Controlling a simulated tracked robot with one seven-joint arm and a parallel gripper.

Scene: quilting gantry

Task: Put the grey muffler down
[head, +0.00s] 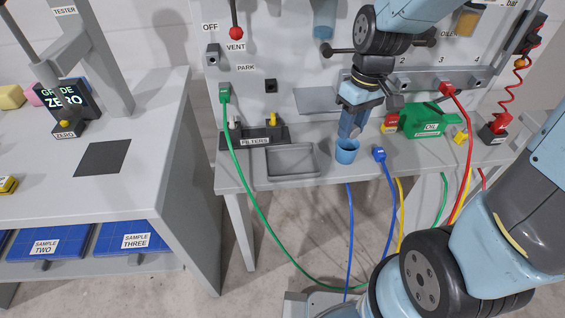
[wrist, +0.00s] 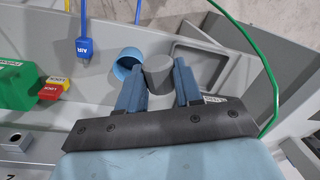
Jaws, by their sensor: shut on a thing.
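The grey muffler (wrist: 159,76) is a plain grey cylinder between the two blue fingers of my gripper (wrist: 157,84) in the wrist view. My gripper is shut on it. In the head view my gripper (head: 350,128) points down over the bench's front part, and the muffler cannot be made out there. A light blue cup (head: 347,153) shows just below the fingers in the head view. In the wrist view the cup (wrist: 127,60) is beside the muffler, partly behind a finger. Whether the muffler touches anything below is not clear.
A shallow grey tray (head: 292,174) is left of the cup, with a FILTERS rack (head: 250,143) behind it. A green hose (head: 243,182) loops past the bench's front.

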